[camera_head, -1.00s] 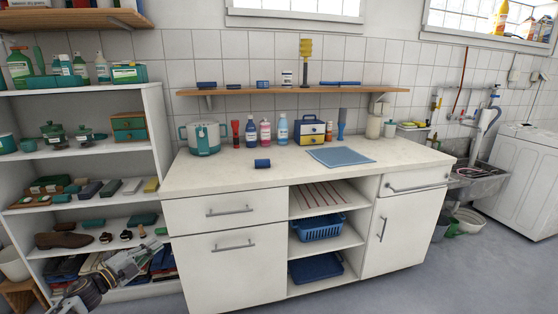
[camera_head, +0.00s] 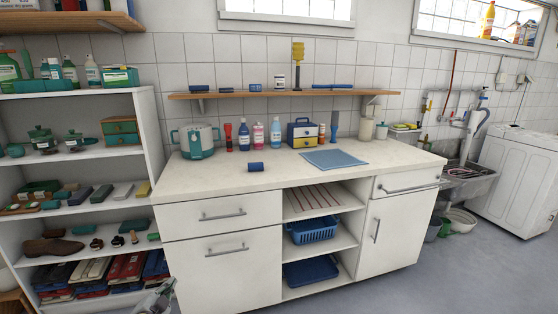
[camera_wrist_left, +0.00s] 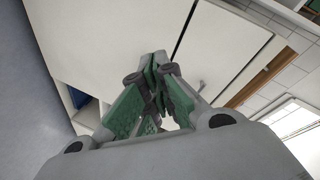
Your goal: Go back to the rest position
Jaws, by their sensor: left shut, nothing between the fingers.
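My left gripper (camera_head: 160,297) is at the bottom edge of the head view, low in front of the shelf unit and the counter's left end. Only a part of it shows there. In the left wrist view its green-padded fingers (camera_wrist_left: 155,68) are closed together with nothing between them. White cabinet fronts (camera_wrist_left: 222,45) fill the view beyond the fingertips. My right gripper is in neither view.
An open shelf unit (camera_head: 150,130) stands at the left. Grey floor (camera_head: 400,290) is free at the front right.

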